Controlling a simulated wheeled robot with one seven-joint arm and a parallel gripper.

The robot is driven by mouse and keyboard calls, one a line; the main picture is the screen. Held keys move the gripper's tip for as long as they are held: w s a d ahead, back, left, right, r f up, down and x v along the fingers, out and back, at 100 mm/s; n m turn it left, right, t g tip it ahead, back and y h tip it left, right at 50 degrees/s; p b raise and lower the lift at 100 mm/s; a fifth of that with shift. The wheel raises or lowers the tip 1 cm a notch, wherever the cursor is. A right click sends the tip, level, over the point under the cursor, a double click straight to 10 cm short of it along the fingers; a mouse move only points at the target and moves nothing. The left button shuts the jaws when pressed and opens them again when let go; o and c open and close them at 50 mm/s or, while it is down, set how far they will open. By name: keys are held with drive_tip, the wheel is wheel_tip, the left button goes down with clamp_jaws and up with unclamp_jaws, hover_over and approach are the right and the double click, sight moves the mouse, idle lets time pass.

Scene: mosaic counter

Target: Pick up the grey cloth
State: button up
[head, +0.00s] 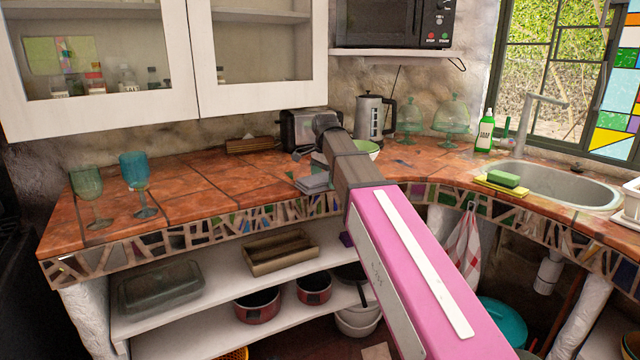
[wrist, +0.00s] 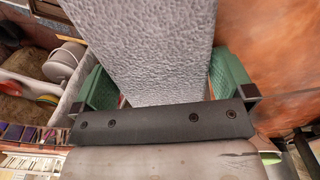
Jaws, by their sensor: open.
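The grey cloth (head: 315,183) lies folded on the terracotta counter (head: 215,184), near its front edge and just left of my arm in the head view. In the wrist view the cloth (wrist: 150,45) is a large, rough grey strip filling the space between the two green fingers. My gripper (wrist: 162,82) is open, with one finger on each side of the cloth in that picture. I cannot tell whether the fingers touch it. In the head view the fingers are not clearly visible by my arm.
A green bowl (head: 366,149), a toaster (head: 301,129) and a kettle (head: 372,117) stand behind the cloth. Two glass goblets (head: 136,172) (head: 89,186) stand at the left. A shelf with pots (head: 257,305) lies below the mosaic edge. The counter between goblets and cloth is clear.

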sight(325, 177)
drive_tip(key=c, duration=0.6)
drive_tip(key=shift+c, duration=0.2)
drive_tip(key=shift+r, duration=0.45)
wheel_tip(325, 177, up, 4)
drive_tip(key=shift+s+f, duration=0.1)
drive_tip(key=shift+f, duration=0.1)
drive_tip(key=s+a+r, duration=0.5)
drive_tip(key=s+r, duration=0.1)
drive_tip(key=s, duration=0.4)
drive_tip(key=shift+a+r, duration=0.25)
drive_tip(key=shift+a, duration=0.05)
